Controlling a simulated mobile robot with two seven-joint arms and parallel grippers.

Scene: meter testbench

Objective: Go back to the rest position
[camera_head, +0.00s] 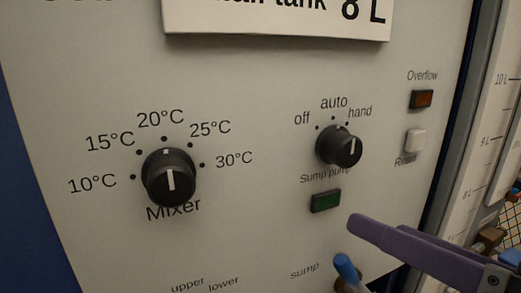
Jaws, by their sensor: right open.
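My right gripper (400,243) comes in from the lower right corner with its purple fingers open. They lie in front of the panel, below and right of the sump pump knob (335,147), and hold nothing that I can see. A blue-tipped lever (346,268) stands beside and below the fingertip; I cannot tell whether they touch. The black mixer knob (169,178) is on the left of the panel, its top mark toward 20°C. The exact setting of the sump pump knob is hard to tell. My left gripper is not in view.
The light grey panel (235,225) fills most of the view. A white sign (275,20) sits at the top. A level scale (487,125) stands at the right.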

